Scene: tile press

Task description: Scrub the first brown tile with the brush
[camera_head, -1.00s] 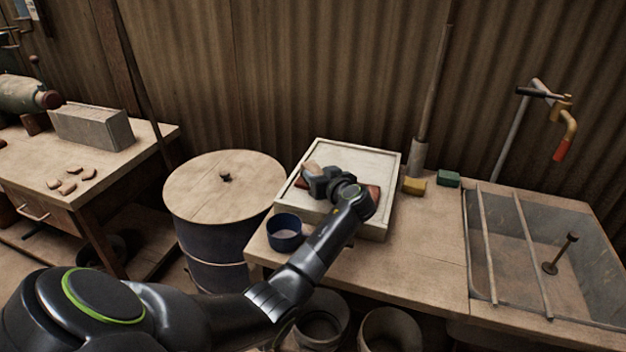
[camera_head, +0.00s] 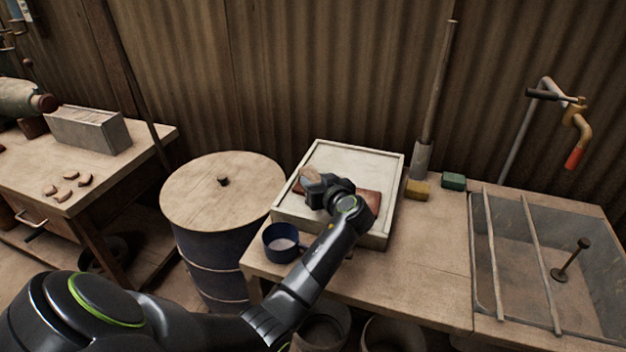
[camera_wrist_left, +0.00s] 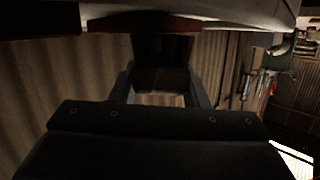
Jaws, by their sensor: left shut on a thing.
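A shallow pale tray (camera_head: 377,154) stands on the bench. A brown tile (camera_head: 371,199) lies in its right part, partly hidden by my wrist. Another brown piece (camera_head: 298,187) shows at the left side, mostly hidden. My left gripper (camera_head: 317,188) is over the tray, shut on the brush, whose light brown wooden part (camera_head: 310,174) shows at the jaws. Its bristles and any contact with a tile are hidden. In the left wrist view a dark block (camera_wrist_left: 160,80) sits between the jaws, and a reddish-brown edge (camera_wrist_left: 145,23) shows near the top. My right gripper is not in view.
A blue cup (camera_head: 280,243) stands just left of the tray. A yellow sponge (camera_head: 417,190) and a green one (camera_head: 453,181) lie right of it. A sink (camera_head: 590,240) with bars is at the right, a lidded barrel (camera_head: 222,185) at the left. The bench front is clear.

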